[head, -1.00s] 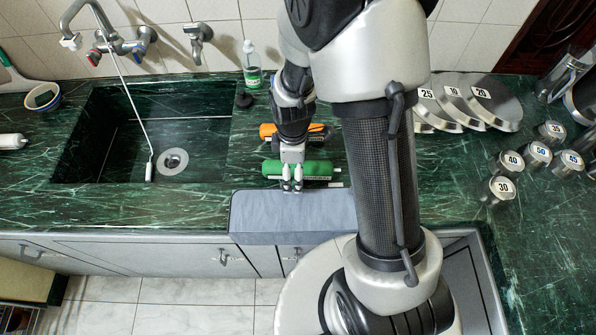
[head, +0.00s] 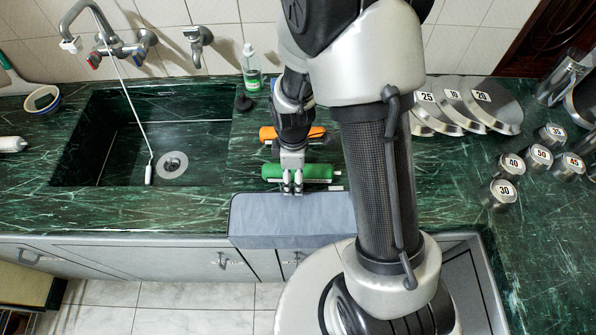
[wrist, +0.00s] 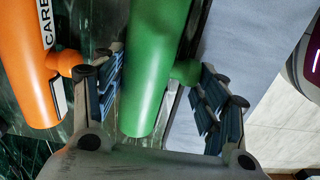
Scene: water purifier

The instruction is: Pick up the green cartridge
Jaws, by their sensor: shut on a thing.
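The green cartridge (head: 319,172) lies on its side on the dark green marble counter, just behind a grey box-like block. It also shows in the wrist view (wrist: 156,60), running up between the two fingers. My gripper (head: 292,184) points down at the cartridge's left-middle part and is shut on it. In the wrist view my gripper (wrist: 160,95) has one blue-padded finger on each side of the green body. Whether the cartridge is clear of the counter I cannot tell.
An orange cartridge (head: 267,133) lies close behind the green one, left of it in the wrist view (wrist: 28,75). The grey block (head: 290,222) is just in front. The sink (head: 105,160) is left. Numbered metal weights (head: 504,192) and discs (head: 462,108) stand right.

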